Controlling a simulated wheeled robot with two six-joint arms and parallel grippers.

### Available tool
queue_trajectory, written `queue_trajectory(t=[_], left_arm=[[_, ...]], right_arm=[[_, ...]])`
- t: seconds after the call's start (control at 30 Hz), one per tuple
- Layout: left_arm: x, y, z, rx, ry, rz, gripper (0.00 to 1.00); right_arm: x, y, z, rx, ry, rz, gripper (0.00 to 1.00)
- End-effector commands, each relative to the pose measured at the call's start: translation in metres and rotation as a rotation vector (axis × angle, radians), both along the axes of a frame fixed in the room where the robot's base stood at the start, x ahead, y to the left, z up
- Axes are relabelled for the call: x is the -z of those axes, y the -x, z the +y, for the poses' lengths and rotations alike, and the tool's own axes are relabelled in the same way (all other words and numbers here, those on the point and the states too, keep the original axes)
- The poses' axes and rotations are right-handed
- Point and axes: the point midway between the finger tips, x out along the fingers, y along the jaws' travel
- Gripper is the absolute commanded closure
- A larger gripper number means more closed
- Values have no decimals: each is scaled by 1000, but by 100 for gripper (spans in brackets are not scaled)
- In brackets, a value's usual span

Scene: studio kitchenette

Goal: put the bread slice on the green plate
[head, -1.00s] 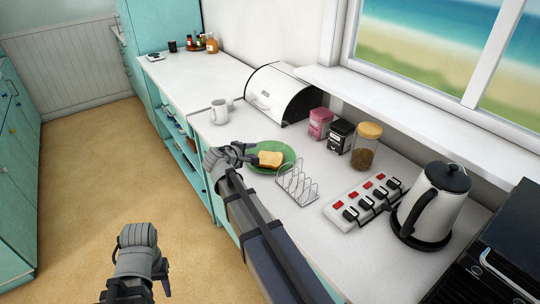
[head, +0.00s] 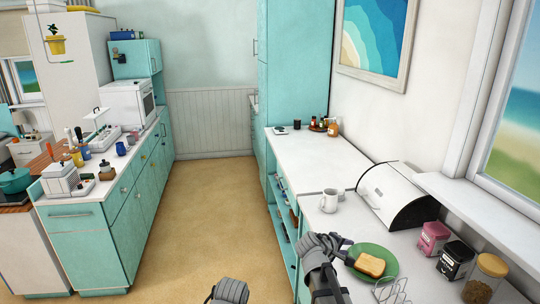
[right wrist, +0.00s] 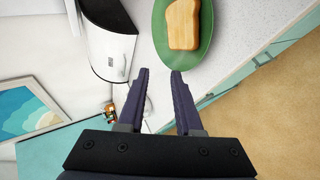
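The bread slice (head: 370,264) lies on the green plate (head: 391,257) on the right counter. In the right wrist view the bread slice (right wrist: 183,24) rests flat inside the rim of the green plate (right wrist: 206,44), with nothing holding it. My right gripper (head: 346,247) is at the plate's left edge in the head view. In the right wrist view the right gripper (right wrist: 160,72) is open, its two fingers apart with nothing between them, clear of the bread. My left arm shows only as a wrist part at the bottom edge of the head view; its fingers are out of view.
A white mug (head: 330,202) stands behind the plate, and a white bread bin (head: 395,196) stands to its right. A wire toast rack (head: 392,291) is close in front. Pink (head: 433,238) and black (head: 455,260) tins and a glass jar (head: 484,278) line the wall side.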

Motion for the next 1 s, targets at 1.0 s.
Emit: queue_trajectory(t=[1.0], left_arm=[[0,0,0,0,0,0,56]], right_arm=[[97,237,253,237,-763,477,66]])
